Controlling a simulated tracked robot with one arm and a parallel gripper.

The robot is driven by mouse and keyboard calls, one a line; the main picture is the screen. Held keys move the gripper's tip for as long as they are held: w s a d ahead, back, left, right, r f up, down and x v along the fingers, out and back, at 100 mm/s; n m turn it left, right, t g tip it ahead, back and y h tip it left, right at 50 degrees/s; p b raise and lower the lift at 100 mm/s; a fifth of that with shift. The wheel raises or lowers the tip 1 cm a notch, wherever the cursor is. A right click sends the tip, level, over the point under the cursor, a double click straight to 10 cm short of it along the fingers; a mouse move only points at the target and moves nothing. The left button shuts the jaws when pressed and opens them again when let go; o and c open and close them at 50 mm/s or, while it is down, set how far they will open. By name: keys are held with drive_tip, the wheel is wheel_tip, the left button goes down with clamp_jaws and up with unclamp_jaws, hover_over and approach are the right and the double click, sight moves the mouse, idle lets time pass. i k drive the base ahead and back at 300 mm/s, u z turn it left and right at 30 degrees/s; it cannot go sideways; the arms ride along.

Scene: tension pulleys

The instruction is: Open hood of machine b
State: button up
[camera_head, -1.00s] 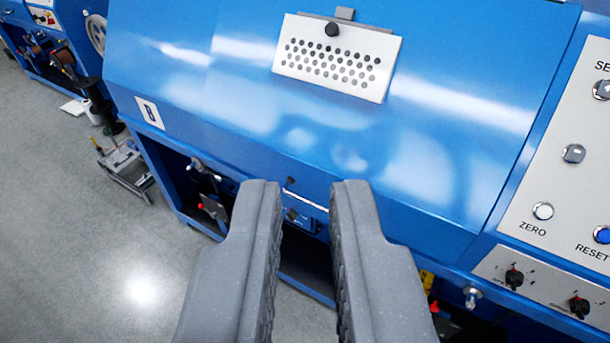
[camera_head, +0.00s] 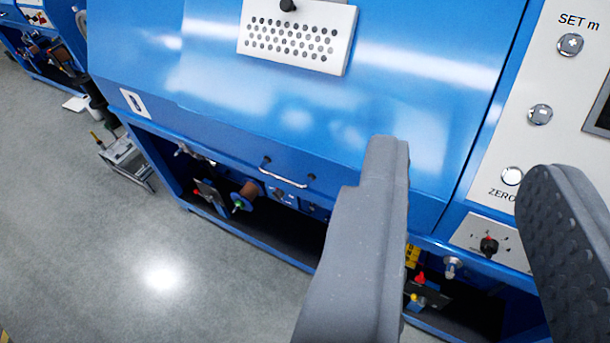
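The blue hood (camera_head: 290,110) of the machine fills the middle of the view and appears closed. A thin metal handle (camera_head: 284,181) is on its lower front edge, left of my gripper and apart from it. A small white plate (camera_head: 135,104) with a dark letter is at the hood's left end; I cannot read the letter surely. My gripper (camera_head: 465,160) is open wide and empty, its two grey fingers in front of the hood's right part and the control panel. The left finger hides part of the hood's lower edge.
A light control panel (camera_head: 530,90) with knobs and buttons is at the right. A perforated white plate (camera_head: 297,38) is on the hood. Below are an open bay with spools (camera_head: 243,196) and small parts. Grey floor (camera_head: 90,260) is free at the left. A small cart (camera_head: 127,160) stands by the machine.

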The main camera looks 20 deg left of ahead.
sight(425, 74)
drive_tip(key=z, duration=0.15)
drive_tip(key=i, duration=0.8)
drive_tip(key=u, duration=0.95)
